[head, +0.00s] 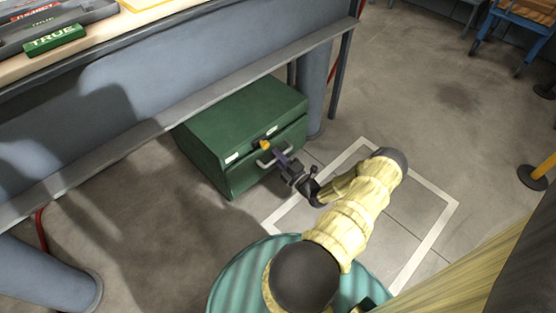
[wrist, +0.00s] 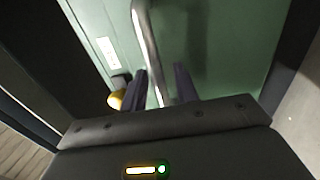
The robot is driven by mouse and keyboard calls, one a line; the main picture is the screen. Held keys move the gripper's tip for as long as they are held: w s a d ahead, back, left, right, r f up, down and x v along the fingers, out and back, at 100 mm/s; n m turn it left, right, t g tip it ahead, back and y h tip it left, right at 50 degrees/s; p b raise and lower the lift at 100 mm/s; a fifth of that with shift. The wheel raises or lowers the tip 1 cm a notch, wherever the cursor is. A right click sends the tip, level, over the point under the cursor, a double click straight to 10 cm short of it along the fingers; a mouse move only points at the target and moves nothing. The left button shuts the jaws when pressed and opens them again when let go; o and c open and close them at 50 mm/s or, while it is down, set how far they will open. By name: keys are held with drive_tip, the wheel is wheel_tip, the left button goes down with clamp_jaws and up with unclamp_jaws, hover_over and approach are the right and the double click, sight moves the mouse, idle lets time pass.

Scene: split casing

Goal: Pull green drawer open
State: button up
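The green drawer (head: 246,168) is in the front of a green metal cabinet (head: 240,115) on the floor under the table. Its front looks flush with the cabinet. A pale metal bar handle (wrist: 147,40) crosses the drawer front in the wrist view. My gripper (head: 277,153) is at the handle. In the wrist view its two dark fingers (wrist: 162,82) stand apart, with the handle bar between them. The bar does not clearly touch both fingers. A yellow knob (wrist: 116,100) on a dark mount is just left of the fingers.
The blue-grey table (head: 190,65) overhangs the back of the cabinet, with its leg (head: 314,90) close to the cabinet's right side. A white-outlined floor square (head: 440,222) lies in front. Bare floor (head: 440,110) is open to the right.

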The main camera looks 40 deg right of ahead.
clamp_jaws()
drive_tip(key=shift+a, duration=0.1)
idle(0.3)
